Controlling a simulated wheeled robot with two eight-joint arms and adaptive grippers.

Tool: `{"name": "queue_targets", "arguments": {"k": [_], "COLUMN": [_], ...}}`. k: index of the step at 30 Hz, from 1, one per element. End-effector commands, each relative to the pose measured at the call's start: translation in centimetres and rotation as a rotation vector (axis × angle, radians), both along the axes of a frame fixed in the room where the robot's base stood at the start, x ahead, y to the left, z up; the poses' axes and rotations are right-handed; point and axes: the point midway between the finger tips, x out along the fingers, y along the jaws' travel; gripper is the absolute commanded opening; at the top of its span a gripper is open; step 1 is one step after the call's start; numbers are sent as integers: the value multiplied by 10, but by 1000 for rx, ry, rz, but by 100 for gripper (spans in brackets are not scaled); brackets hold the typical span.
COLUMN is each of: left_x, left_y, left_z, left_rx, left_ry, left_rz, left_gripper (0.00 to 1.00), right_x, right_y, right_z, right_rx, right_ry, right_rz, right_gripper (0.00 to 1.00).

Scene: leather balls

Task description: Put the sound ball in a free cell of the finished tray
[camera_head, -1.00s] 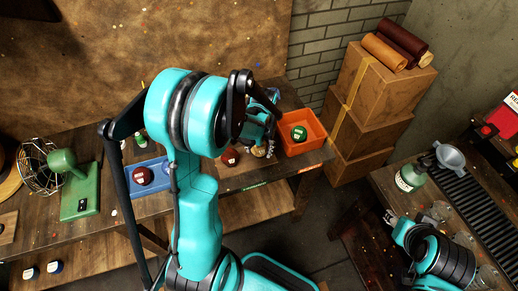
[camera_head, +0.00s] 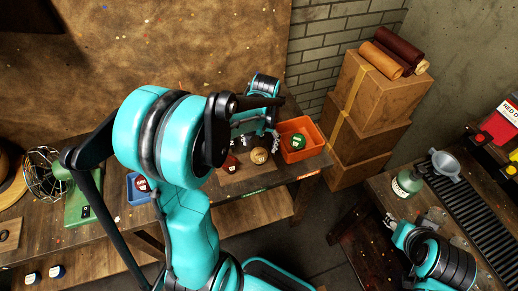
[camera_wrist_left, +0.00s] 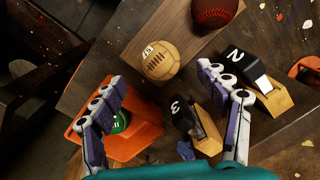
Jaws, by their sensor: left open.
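A tan ball (camera_head: 259,155) with dark stitching and a small white tag lies on the bench left of the orange bin; it also shows in the left wrist view (camera_wrist_left: 160,61). A dark red ball (camera_head: 230,164) lies beside it, also in the left wrist view (camera_wrist_left: 212,11). A blue tray (camera_head: 134,197) at the left holds a red ball (camera_head: 142,184); my arm hides much of it. My left gripper (camera_wrist_left: 172,105) is open and empty above the bench, behind the tan ball and apart from it. My right gripper (camera_head: 389,221) is at the lower right, its fingers unclear.
An orange bin (camera_head: 318,138) holds a green ball (camera_head: 297,142). A green fixture (camera_head: 80,208) is at the left. Stacked boxes (camera_head: 370,95) stand right of the bin.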

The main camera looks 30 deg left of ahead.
Motion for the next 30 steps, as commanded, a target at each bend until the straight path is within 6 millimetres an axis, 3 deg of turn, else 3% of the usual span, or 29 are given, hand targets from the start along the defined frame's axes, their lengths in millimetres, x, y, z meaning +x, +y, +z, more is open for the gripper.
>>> {"name": "queue_targets", "arguments": {"k": [3, 11, 21, 30], "left_x": [0, -5, -60, -100], "left_y": [-1, -9, -63, -95], "left_z": [22, 45, 100, 111], "left_rx": [0, 3, 23, 26], "left_ry": [0, -29, -339, -580], "left_rz": [0, -16, -155, -250], "left_gripper": [75, 75, 75, 75], "right_x": [0, 0, 0, 0], "right_y": [0, 0, 0, 0], "right_z": [7, 10, 9, 10], "right_rx": [0, 0, 0, 0], "right_ry": [0, 0, 0, 0], "right_rz": [0, 0, 0, 0], "right_gripper": [40, 40, 40, 40]}}
